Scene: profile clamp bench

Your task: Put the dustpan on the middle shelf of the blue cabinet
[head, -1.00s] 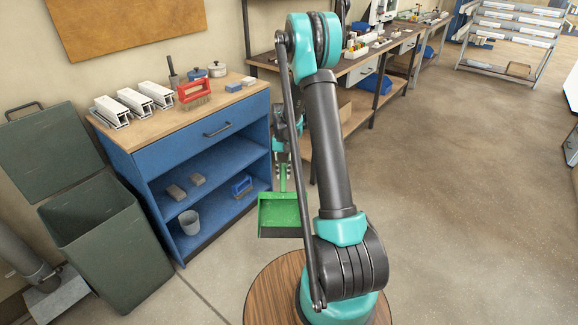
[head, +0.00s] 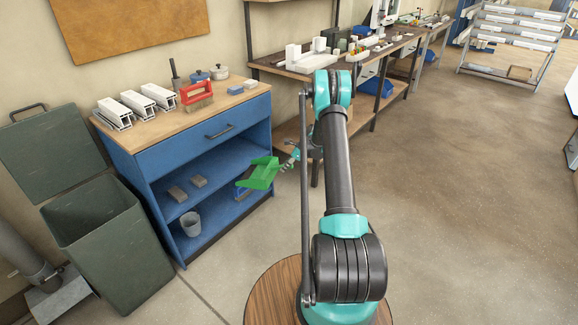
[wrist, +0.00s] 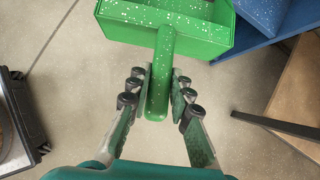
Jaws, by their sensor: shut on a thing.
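The green dustpan (head: 260,173) is held in the air in front of the right side of the blue cabinet (head: 152,180). In the wrist view its pan (wrist: 205,32) points away from my gripper (wrist: 158,92), whose fingers are shut on the handle (wrist: 160,75). My gripper is small and partly hidden behind my arm in the head view, near the dustpan's right end (head: 290,158). The cabinet's middle shelf (head: 222,166) holds two grey blocks (head: 188,187) on its left part. The dustpan hides part of the shelves' right end.
A grey cup (head: 190,222) and a partly hidden blue object stand on the bottom shelf. An open green bin (head: 95,235) stands left of the cabinet. A workbench (head: 350,75) stands to its right. The middle shelf's right part looks clear.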

